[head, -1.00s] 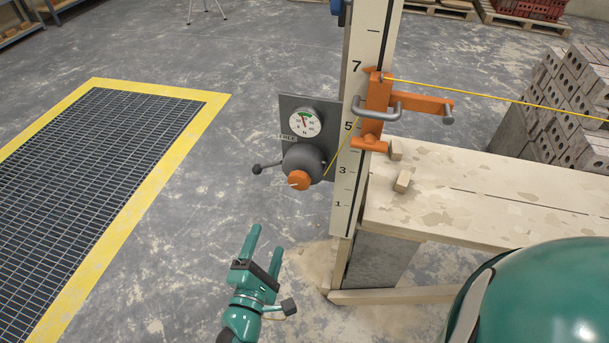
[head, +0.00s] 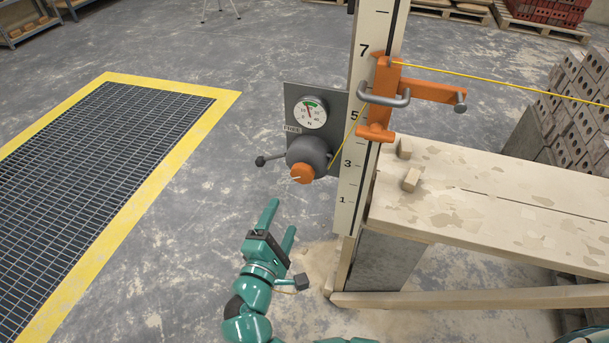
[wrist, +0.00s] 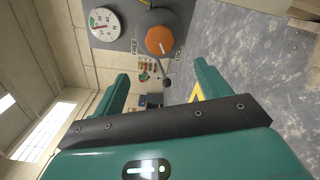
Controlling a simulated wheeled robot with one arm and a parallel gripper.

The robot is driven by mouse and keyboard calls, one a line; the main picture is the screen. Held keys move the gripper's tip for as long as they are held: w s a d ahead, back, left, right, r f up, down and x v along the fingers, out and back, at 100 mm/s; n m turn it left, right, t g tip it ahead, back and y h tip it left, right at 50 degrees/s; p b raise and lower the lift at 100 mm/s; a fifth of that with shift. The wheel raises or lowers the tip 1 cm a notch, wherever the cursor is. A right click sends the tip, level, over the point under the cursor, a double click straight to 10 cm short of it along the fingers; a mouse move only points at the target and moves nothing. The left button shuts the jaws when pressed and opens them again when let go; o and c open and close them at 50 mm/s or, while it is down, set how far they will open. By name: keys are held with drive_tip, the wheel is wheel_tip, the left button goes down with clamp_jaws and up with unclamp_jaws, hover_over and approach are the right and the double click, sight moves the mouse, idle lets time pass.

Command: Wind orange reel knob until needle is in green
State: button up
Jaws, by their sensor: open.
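The orange knob (head: 303,173) with a white mark sits on the front of the dark grey reel, below a round gauge (head: 310,112) on a grey plate. The gauge's red needle points up and slightly left, near the green band at the top; I cannot tell exactly whether it lies inside. My teal gripper (head: 281,218) is open and empty, below the knob and apart from it. In the wrist view the knob (wrist: 160,40) shows beyond the fingers, between the words FREE and LOCK, with the gauge (wrist: 104,24) at upper left.
A black ball-ended lever (head: 261,161) sticks out left of the reel. A numbered post (head: 349,190) stands right of it, carrying an orange bracket (head: 378,100) with a yellow line. A plank bench (head: 480,205) extends right. Floor to the left is clear up to a yellow-edged grate (head: 225,105).

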sight(300, 177)
drive_tip(key=x, duration=1.4)
drive_tip(key=shift+w+d, duration=0.1)
drive_tip(key=shift+w, duration=0.25)
drive_tip(key=shift+c, duration=0.3)
drive_tip(key=c, duration=0.9)
drive_tip(key=m+b, duration=0.2)
drive_tip(key=b, duration=0.1)
drive_tip(key=shift+f, duration=0.35)
drive_tip(key=shift+c, duration=0.2)
drive_tip(key=m+b, duration=0.2)
drive_tip(key=shift+r+m+b, duration=0.3)
drive_tip(key=shift+r+m, duration=0.05)
drive_tip(key=shift+m, duration=0.05)
